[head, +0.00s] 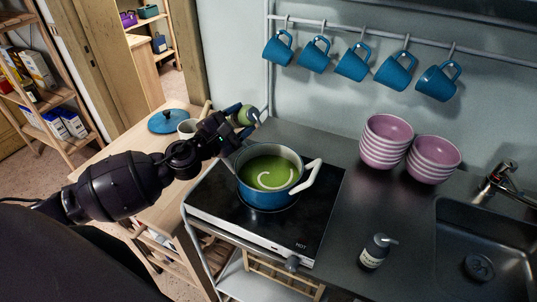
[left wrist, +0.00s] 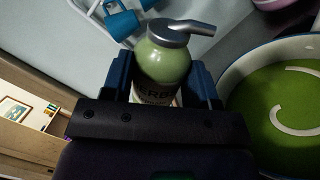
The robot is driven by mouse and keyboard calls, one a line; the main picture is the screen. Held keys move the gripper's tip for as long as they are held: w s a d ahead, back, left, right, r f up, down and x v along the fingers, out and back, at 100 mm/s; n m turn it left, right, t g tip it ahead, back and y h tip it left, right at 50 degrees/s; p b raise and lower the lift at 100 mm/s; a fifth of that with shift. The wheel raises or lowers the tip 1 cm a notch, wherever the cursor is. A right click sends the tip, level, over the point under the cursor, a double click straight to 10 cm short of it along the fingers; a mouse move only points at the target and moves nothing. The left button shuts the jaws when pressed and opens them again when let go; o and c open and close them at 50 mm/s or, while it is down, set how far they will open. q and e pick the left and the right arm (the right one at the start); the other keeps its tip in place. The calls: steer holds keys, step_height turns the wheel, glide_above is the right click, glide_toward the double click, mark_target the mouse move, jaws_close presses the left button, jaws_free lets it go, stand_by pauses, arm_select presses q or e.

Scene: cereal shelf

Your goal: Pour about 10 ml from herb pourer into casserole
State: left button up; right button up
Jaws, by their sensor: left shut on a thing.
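The herb pourer is a pale green bottle with a grey cap and spout; it shows in the left wrist view (left wrist: 166,62) and small in the head view (head: 244,115). My left gripper (head: 240,118) is shut on its body, with one finger on each side in the left wrist view (left wrist: 163,88). The pourer is held up near the casserole's back left side. In the left wrist view its spout points toward the casserole's side. The blue casserole (head: 263,197) with white handles stands on the black hob and holds green soup with a pale swirl. No stream from the spout is visible. My right gripper is out of view.
Pink bowl stacks (head: 385,142), a soap pump bottle (head: 375,252) and a sink (head: 490,225) are to the right. Blue mugs (head: 352,64) hang behind. A blue lid (head: 168,121) and cream jug (head: 188,128) are on the wooden table.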

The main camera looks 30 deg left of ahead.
arm_select(q)
steer(key=shift+d+r+m+b, duration=0.1)
steer(key=shift+r+m+b, duration=0.35)
steer(key=shift+m, duration=0.85)
stand_by(2.0)
steer(key=shift+r, duration=0.15)
stand_by(0.5)
steer(key=shift+s+m, duration=0.1)
steer(key=shift+m, duration=0.2)
steer(key=shift+h, duration=0.3)
steer(key=shift+r, duration=0.1)
steer(key=shift+s+d+f+m+p, duration=0.2)
steer(key=shift+d+m, duration=0.25)
steer(key=shift+m, duration=0.15)
steer(key=shift+s+d+f+m+p, duration=0.15)
steer(key=shift+d+m, duration=0.25)
steer(key=shift+m, duration=0.2)
stand_by(1.4)
